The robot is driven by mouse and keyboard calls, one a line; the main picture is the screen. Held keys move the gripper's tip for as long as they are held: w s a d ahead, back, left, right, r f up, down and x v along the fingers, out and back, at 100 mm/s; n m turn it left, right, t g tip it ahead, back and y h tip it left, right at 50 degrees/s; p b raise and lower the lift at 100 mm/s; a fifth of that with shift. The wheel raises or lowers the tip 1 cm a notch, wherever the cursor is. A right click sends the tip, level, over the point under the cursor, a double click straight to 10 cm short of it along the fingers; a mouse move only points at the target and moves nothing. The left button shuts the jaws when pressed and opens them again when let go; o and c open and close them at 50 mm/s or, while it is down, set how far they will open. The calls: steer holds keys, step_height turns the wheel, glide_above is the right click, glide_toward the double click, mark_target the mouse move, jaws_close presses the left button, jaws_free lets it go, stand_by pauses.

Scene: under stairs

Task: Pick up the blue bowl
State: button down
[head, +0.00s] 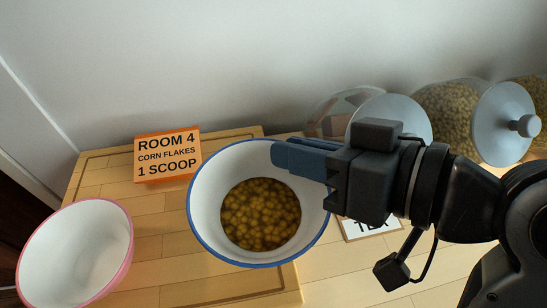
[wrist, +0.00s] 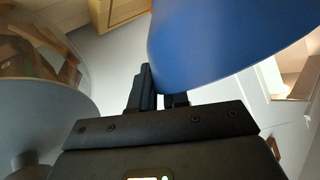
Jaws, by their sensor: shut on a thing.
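The blue bowl (head: 204,219) is white inside with a blue rim, and it holds yellow-brown round pieces. In the head view it is over the right part of a wooden board. My gripper (head: 284,152) reaches in from the right and is shut on the bowl's back right rim. In the wrist view the bowl's blue outside (wrist: 225,40) fills the upper right, against my gripper's fingers (wrist: 163,92). The fingertips on the rim are partly hidden. I cannot tell whether the bowl touches the board.
A pink-rimmed white bowl (head: 75,255) is at the left of the wooden board (head: 150,215). An orange sign (head: 167,155) reads "ROOM 4 CORN FLAKES 1 SCOOP". Glass jars with grey lids (head: 505,120) stand at the back right. A white card (head: 372,228) is partly hidden under my arm.

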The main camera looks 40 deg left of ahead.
steer(key=w+d+r, duration=0.3)
steer(key=d, duration=0.2)
steer(key=shift+w+d+r, duration=0.2)
steer(key=shift+w+r, duration=0.05)
steer(key=shift+r, duration=0.15)
stand_by(0.3)
steer(key=c, duration=1.7)
jaws_free()
jaws_close()
